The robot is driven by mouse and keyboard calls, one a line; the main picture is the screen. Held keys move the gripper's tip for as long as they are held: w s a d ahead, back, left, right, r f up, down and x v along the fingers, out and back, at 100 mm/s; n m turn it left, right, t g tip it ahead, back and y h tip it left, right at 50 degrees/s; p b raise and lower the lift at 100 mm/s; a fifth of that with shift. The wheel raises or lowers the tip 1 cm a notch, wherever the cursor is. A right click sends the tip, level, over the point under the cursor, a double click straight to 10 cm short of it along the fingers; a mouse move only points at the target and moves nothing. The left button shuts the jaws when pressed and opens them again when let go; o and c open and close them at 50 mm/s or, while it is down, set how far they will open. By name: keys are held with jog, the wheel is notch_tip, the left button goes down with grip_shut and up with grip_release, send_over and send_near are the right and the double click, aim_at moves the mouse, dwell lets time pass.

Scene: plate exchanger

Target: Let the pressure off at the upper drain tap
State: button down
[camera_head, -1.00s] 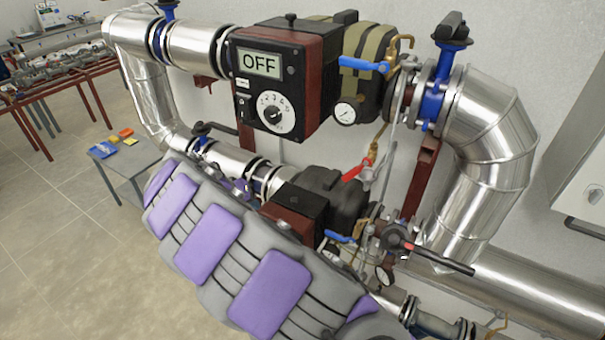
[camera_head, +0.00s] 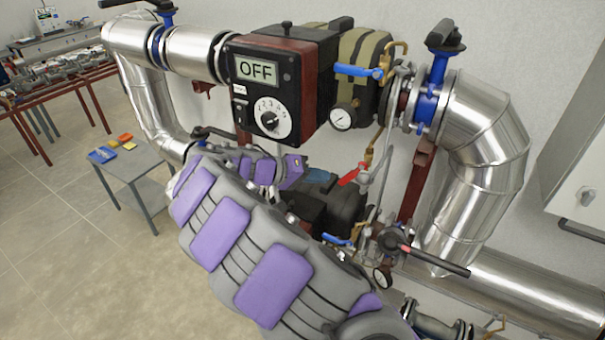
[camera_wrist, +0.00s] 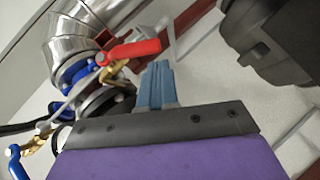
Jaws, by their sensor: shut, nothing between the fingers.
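An upper tap with a blue lever (camera_head: 358,71) sits right of the panel marked OFF, on brass pipework beside a round gauge (camera_head: 342,118). A red-levered tap (camera_head: 353,174) sits lower, below the brass pipe. In the wrist view the red lever (camera_wrist: 128,51) with its brass body is just left of and beyond my fingers. My gripper (camera_head: 322,177) is left of the red lever in the head view, apart from the blue upper lever. Its blue fingers (camera_wrist: 157,85) are shut and empty. Whether they touch the red lever cannot be told.
A dark pump body (camera_head: 340,215) is below my gripper. A lower blue lever (camera_head: 336,240) and a black-handled valve (camera_head: 440,262) stand near the front. Large silver pipes (camera_head: 488,140) fill the right.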

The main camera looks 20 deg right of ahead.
jog(key=shift+x, duration=1.2)
jog(key=shift+a, duration=0.15)
jog(key=shift+f, duration=0.1)
